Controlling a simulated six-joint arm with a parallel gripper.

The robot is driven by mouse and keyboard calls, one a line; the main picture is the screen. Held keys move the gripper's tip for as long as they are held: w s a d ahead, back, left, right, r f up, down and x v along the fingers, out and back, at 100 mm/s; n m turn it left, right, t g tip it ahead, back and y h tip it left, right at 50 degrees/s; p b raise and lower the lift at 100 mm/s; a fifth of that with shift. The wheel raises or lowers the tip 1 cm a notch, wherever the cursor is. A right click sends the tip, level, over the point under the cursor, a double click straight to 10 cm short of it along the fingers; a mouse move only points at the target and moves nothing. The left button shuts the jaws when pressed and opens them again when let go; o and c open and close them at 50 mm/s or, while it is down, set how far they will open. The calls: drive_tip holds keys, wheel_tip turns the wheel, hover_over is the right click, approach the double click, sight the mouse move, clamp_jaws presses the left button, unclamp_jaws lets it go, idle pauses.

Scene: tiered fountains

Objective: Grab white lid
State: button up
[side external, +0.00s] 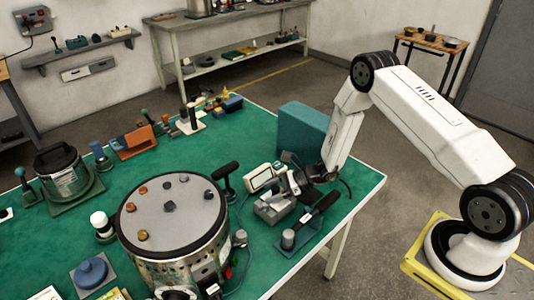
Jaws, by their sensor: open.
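A white rounded cap (98,219) tops a small dark green holder on the green table, just left of the large metal drum. It is the thing in view most like a white lid, but I cannot tell for sure. My gripper (284,187) is low over the right part of the table, to the right of the drum and well apart from the white cap. It is open. Its fingertips are small and partly lost among the grey and white items around them, so I cannot tell whether they touch anything.
The large metal drum (172,215) stands between my gripper and the white cap. A black-handled tool (312,220) lies in front of my gripper, and a teal box (304,129) stands behind it. A dark pot (62,172) is at the far left. The table's middle is fairly clear.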

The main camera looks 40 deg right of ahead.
drive_tip(key=shift+c, duration=0.3)
clamp_jaws()
drive_tip(key=shift+r, duration=0.1)
idle(0.4)
drive_tip(key=shift+r, duration=1.5)
drive_tip(key=s+r, duration=0.9)
drive_tip(key=s, duration=0.5)
drive_tip(key=shift+r, duration=0.4)
drive_tip(key=shift+d, duration=0.1)
